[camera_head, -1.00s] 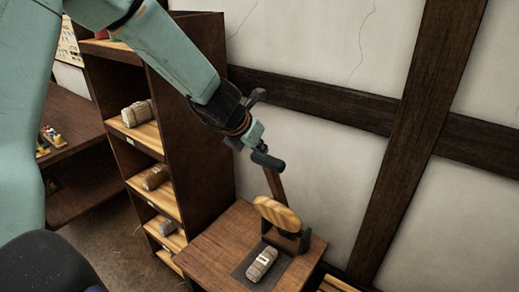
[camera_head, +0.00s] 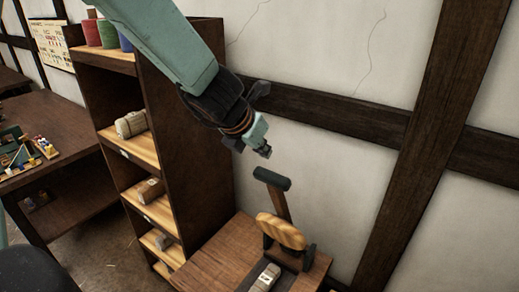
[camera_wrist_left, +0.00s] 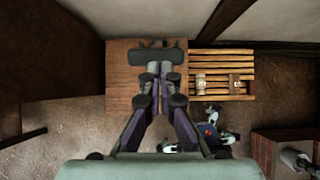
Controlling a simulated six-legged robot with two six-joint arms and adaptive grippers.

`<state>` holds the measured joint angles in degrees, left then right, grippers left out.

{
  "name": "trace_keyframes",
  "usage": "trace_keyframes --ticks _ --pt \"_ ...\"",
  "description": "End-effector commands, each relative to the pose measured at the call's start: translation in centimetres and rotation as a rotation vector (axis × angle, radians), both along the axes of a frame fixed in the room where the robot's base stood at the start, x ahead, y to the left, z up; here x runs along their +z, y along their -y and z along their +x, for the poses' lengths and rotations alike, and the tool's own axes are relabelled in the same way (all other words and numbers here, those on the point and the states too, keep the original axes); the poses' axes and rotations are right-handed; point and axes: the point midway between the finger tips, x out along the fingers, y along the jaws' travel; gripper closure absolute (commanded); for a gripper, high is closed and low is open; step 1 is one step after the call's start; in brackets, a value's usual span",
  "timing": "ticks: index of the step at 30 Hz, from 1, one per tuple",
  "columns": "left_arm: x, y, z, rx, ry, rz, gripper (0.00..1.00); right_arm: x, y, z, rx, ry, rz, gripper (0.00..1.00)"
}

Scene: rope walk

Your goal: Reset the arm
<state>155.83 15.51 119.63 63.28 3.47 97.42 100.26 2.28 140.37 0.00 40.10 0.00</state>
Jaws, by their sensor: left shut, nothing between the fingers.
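My left gripper (camera_head: 265,151) is shut and empty, in front of the wall above the lever press. The arm stands up, tilted slightly. A gap shows between my fingertips and the grip bar. In the left wrist view my fingers (camera_wrist_left: 158,70) are together, with the grip bar (camera_wrist_left: 146,56) behind their tips. My right gripper is not in view.
The press stands on a small wooden table (camera_head: 213,262), with a wrapped pale bundle (camera_head: 264,279) on it. A dark shelf (camera_head: 195,130) with bundles stands close on the left. A slatted rack (camera_wrist_left: 222,62) shows beside the table in the wrist view.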

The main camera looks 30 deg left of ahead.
Motion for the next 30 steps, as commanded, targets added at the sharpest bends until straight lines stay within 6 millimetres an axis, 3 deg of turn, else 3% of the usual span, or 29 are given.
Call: trace_keyframes --ticks 19,23,28,30 --pt "0.0 0.2 -0.3 -0.043 0.006 0.039 1.0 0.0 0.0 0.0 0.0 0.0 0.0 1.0" --pt "0.1 -0.6 -0.1 -0.181 0.029 0.2 1.0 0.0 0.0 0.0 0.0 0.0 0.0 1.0" --pt "-0.1 -1.9 -0.4 -0.468 0.048 0.524 1.0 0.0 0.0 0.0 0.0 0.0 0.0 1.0" --pt "-1.2 -2.3 -0.7 -0.601 0.041 0.664 1.0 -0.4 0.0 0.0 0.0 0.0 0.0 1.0"
